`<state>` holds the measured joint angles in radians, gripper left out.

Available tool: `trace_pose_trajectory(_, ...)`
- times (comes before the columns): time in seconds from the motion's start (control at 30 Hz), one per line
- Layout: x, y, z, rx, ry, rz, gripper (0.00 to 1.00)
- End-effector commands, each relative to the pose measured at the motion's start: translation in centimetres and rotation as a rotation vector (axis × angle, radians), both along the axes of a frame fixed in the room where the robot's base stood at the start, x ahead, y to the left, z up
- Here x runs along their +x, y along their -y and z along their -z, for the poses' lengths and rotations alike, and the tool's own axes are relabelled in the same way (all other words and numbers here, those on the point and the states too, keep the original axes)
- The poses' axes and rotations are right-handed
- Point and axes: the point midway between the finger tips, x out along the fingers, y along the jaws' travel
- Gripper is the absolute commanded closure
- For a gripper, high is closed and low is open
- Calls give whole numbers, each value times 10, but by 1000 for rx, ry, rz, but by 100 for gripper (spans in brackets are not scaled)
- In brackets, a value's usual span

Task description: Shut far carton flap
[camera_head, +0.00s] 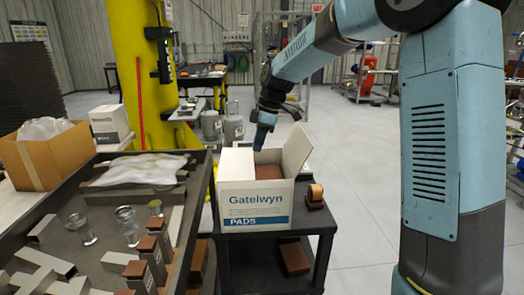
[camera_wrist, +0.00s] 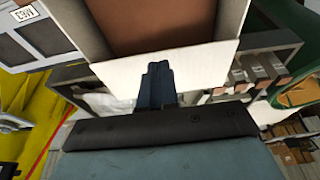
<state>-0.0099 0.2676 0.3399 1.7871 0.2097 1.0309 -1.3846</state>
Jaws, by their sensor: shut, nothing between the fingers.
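The white carton (camera_head: 256,204), marked Gatelwyn PADS, stands open on a black cart, with brown contents (camera_head: 268,175) inside. Its right flap (camera_head: 297,150) stands up, leaning outward. My gripper (camera_head: 258,148) points down at the carton's far side, by that panel's right edge. In the wrist view my gripper (camera_wrist: 157,68) is shut and empty, in front of a white flap (camera_wrist: 205,65) below the brown contents (camera_wrist: 150,22). Whether the fingertips touch the flap cannot be told.
An orange-brown tape dispenser (camera_head: 315,196) sits on the cart, right of the carton. A dark-rimmed table (camera_head: 198,190) with glass jars and brown-topped blocks stands close at left. A yellow post (camera_head: 140,75) rises behind. The floor at right is largely clear.

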Motion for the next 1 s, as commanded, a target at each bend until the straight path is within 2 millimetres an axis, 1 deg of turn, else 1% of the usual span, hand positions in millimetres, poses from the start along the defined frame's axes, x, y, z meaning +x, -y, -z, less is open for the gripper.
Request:
trace_pose_trajectory(0.03, 1, 0, -11, 0, 3, 0, 100)
trace_pose_trajectory(0.07, 1, 0, -17, 1, 3, 0, 100)
trace_pose_trajectory(0.1, 2, 9, -21, 0, 2, 5, 100)
trace_pose_trajectory(0.2, 2, 24, -35, -1, 2, 5, 100)
trace_pose_trajectory(0.4, 3, 50, -61, -1, 1, 4, 100)
trace_pose_trajectory(0.53, 4, 62, -74, 0, 0, 2, 100)
trace_pose_trajectory(0.73, 2, 71, -83, -2, 0, 5, 100)
trace_pose_trajectory(0.87, -10, 76, -89, -20, 6, 59, 100)
trace_pose_trajectory(0.97, -29, 84, -96, -44, 15, 149, 100)
trace_pose_trajectory(1.0, -39, 87, -99, -54, 20, 197, 100)
